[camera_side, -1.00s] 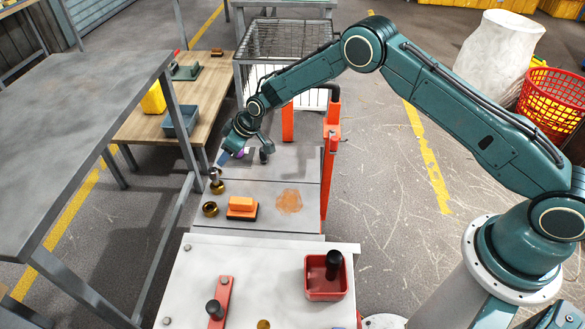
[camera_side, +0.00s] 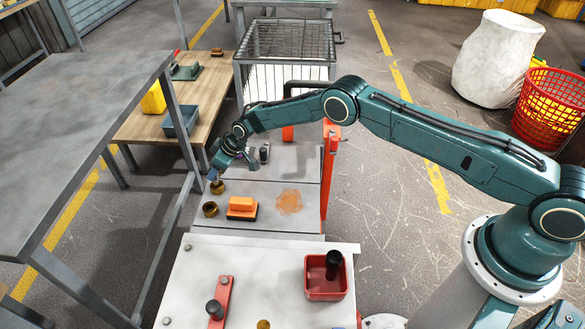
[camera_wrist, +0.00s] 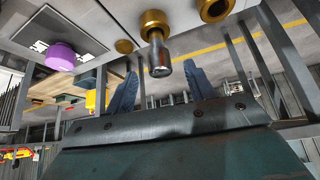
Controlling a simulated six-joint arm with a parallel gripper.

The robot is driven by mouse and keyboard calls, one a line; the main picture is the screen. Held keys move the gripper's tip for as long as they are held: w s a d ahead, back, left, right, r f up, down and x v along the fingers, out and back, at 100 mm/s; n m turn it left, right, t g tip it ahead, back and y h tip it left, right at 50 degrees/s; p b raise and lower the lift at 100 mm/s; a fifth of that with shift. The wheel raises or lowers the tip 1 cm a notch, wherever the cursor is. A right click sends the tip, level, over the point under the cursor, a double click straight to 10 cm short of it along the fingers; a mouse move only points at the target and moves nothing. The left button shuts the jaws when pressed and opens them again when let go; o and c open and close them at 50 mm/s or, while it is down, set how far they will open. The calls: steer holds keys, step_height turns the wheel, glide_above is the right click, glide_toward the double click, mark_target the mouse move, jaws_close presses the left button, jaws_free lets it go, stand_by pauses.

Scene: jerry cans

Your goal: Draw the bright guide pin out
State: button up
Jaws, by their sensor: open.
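The bright guide pin (camera_wrist: 159,58) is a short silvery pin standing out of a brass collar (camera_wrist: 155,22) in the wrist view. My gripper (camera_wrist: 160,68) is open, with one blue finger on each side of the pin's free end and a visible gap on both sides. Nothing is held. In the side view my gripper (camera_side: 214,175) is low over the brass collar (camera_side: 217,187) and hides most of the pin. A second brass collar (camera_side: 210,209) stands just in front of it and also shows in the wrist view (camera_wrist: 215,8).
An orange block (camera_side: 241,205) sits right of the collars. A red bin (camera_side: 327,284) with a black-knobbed part and a red bar with a black knob (camera_side: 214,308) are on the near bench. A purple object (camera_wrist: 60,57) shows in the wrist view. The grey table (camera_side: 70,130) stands left.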

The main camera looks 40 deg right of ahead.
steer(key=shift+x, duration=1.1)
steer(key=c, duration=1.2)
steer(key=shift+o, duration=0.2)
steer(key=shift+r, duration=0.75)
steer(key=shift+r, duration=2.55)
steer(key=shift+r, duration=0.1)
